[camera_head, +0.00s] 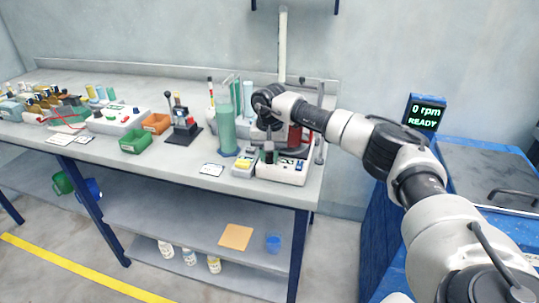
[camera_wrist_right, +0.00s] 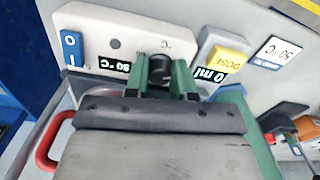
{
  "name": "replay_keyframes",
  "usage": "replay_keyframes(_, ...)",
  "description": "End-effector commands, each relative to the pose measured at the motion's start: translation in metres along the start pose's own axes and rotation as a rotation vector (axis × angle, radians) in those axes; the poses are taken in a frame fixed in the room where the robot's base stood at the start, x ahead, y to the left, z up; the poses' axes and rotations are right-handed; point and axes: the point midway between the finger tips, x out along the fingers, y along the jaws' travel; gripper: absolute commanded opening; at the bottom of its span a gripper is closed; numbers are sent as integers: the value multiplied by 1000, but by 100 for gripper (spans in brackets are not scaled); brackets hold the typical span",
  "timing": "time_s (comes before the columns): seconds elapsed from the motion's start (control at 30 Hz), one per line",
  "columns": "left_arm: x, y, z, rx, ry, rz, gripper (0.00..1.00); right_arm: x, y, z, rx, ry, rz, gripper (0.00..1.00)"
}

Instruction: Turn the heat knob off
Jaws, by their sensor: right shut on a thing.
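My right gripper (camera_head: 268,150) reaches down to the front panel of a white heater unit (camera_head: 284,174) at the right end of the bench. In the right wrist view, the green fingers of this gripper (camera_wrist_right: 160,84) are shut on a round black knob (camera_wrist_right: 159,68) on the white panel (camera_wrist_right: 110,33). A "°C" mark is printed above the knob. A dark display (camera_wrist_right: 114,65) beside it seems to read 50 °C. In the head view the knob is mostly hidden by the fingers. My left gripper is not in view.
A blue I/O switch (camera_wrist_right: 71,48) and a yellow DOSE button (camera_wrist_right: 226,60) flank the knob. A tall green cylinder (camera_head: 226,132) stands left of the unit. A blue cabinet with a screen (camera_head: 425,115) reading 0 rpm READY stands right.

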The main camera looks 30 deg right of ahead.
Motion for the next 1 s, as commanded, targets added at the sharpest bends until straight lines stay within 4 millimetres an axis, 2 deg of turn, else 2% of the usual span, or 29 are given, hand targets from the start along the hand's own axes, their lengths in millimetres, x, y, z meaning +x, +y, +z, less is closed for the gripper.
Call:
replay_keyframes(0.3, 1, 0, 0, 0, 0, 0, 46, -3, 0, -2, -101, 6, -5, 1)
replay_keyframes(0.8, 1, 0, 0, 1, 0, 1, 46, -3, 0, -2, -116, 6, -5, 1)
replay_keyframes(0.83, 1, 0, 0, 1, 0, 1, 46, -3, 0, -2, -116, 6, -5, 29)
replay_keyframes(0.97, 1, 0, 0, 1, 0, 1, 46, -2, 0, -1, -116, 4, -3, 49)
replay_keyframes(1.0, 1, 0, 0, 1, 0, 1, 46, -2, 0, -1, -116, 4, -3, 50)
